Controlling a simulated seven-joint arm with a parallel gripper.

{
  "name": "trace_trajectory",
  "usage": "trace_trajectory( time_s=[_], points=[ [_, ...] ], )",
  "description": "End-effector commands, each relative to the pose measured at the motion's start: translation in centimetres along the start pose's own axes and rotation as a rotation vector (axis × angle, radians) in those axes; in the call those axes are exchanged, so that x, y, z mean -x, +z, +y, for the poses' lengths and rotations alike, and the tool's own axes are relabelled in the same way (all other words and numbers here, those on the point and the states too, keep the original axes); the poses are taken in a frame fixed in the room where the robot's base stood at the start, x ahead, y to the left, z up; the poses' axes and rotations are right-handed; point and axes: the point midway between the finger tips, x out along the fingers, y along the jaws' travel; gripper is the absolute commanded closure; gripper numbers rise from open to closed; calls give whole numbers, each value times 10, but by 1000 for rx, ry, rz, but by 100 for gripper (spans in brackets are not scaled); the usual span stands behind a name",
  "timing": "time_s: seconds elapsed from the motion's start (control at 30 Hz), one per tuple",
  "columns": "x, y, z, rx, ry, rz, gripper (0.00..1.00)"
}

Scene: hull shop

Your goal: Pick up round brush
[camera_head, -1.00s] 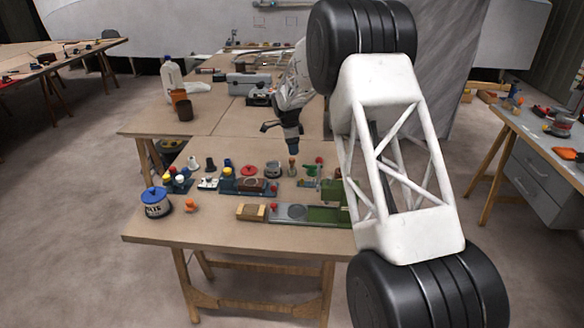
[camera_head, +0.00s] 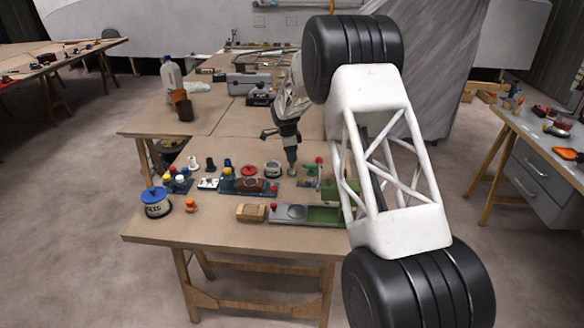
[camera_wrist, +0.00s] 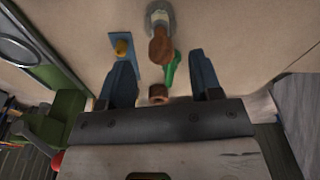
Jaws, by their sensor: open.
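What looks like the round brush (camera_wrist: 160,42) shows in the wrist view, with a brown handle, a pale collar and a grey round end on the table. It lies just beyond my open gripper (camera_wrist: 162,78), near the line between the two blue fingers and not between them. A small brown cylinder (camera_wrist: 158,93) sits between the fingers near the palm. In the head view my gripper (camera_head: 290,158) points down, low over the back of the table, and hides most of the brush there.
A green item (camera_wrist: 170,68) is close to the right finger. A grey tray (camera_head: 293,213), a tan block (camera_head: 251,212) and a blue-lidded can (camera_head: 156,202) stand nearer the table's front edge.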

Motion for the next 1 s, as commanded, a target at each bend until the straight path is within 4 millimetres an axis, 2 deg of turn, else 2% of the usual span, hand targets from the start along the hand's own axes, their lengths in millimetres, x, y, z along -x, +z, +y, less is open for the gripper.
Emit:
trace_trajectory(
  time_s=[0.37, 0.8, 1.0],
  points=[
    [-3, 0, 0, 0, 1, 0, 41],
    [-44, 0, -1, 0, 1, 1, 41],
    [-52, 0, -2, 0, -2, 0, 41]
  ],
)
